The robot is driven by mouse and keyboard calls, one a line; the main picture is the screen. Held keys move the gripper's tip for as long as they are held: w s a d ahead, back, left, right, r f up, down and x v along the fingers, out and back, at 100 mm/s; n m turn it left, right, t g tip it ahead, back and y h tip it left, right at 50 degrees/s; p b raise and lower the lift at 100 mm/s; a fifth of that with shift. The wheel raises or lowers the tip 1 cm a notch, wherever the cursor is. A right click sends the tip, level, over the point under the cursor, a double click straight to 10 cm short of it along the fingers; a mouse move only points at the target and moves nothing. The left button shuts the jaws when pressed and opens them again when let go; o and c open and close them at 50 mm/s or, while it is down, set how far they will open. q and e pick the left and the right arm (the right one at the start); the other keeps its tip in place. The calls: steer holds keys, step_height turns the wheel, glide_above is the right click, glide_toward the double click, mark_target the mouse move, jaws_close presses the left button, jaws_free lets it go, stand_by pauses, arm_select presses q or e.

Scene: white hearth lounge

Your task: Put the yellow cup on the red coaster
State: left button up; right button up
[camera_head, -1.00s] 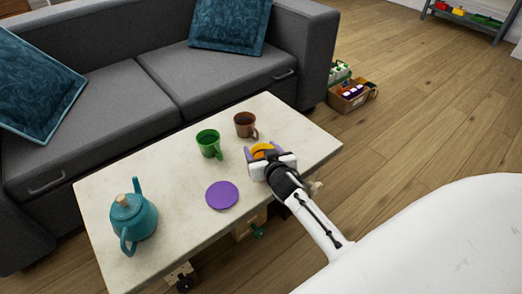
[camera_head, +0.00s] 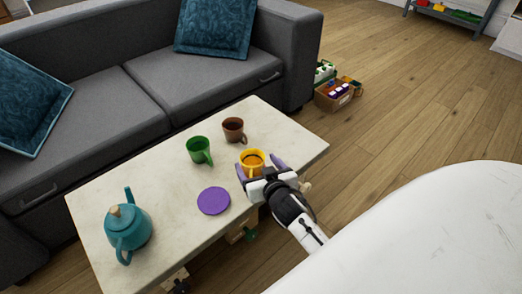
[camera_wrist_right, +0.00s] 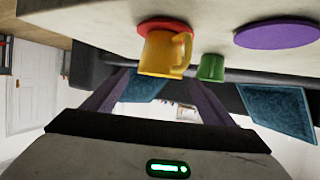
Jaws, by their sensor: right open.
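The yellow cup (camera_head: 252,161) stands upright near the right front part of the low table, with dark contents visible. In the right wrist view, which shows the scene upside down, the yellow cup (camera_wrist_right: 163,52) rests with its base on the red coaster (camera_wrist_right: 166,25). The coaster is hidden in the head view. My right gripper (camera_head: 259,168) is open, its purple fingers on the near side of the cup. In the wrist view the fingers (camera_wrist_right: 157,100) are apart with nothing between them, and the cup lies beyond them. My left gripper is not in view.
The pale table (camera_head: 160,180) also holds a green cup (camera_head: 198,150), a brown cup (camera_head: 233,130), a purple coaster (camera_head: 213,201) and a teal teapot (camera_head: 127,232). A grey sofa (camera_head: 110,90) stands behind. A filled box (camera_head: 333,95) sits on the floor beyond the table.

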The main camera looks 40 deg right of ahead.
steer(key=shift+p+v, duration=0.35)
steer(key=shift+v, duration=1.65)
